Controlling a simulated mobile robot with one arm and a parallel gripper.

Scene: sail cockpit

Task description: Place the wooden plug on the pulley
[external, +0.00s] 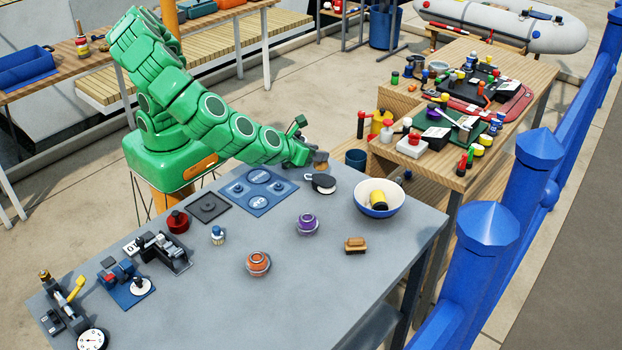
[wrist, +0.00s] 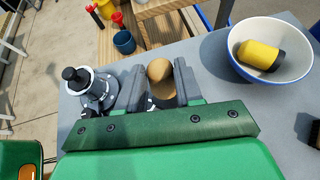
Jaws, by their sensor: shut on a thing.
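My gripper (wrist: 159,85) is shut on the wooden plug (wrist: 160,71), a tan piece with a rounded top, held between the two grey fingers. In the external view my gripper (external: 317,161) is at the far edge of the grey table, and the plug is hard to make out there. A round black-and-white piece (external: 323,184) lies just below the gripper in that view. In the wrist view a silver flanged piece with a black knob (wrist: 90,88) is left of the fingers, apart from the plug. I cannot tell surely which piece is the pulley.
A white-and-blue bowl (external: 378,198) with a yellow-and-black item stands right of the gripper. A purple round piece (external: 307,223), an orange one (external: 258,263) and a brush (external: 355,245) are on the grey table (external: 330,290). A dark blue cup (external: 356,158) is beyond its edge.

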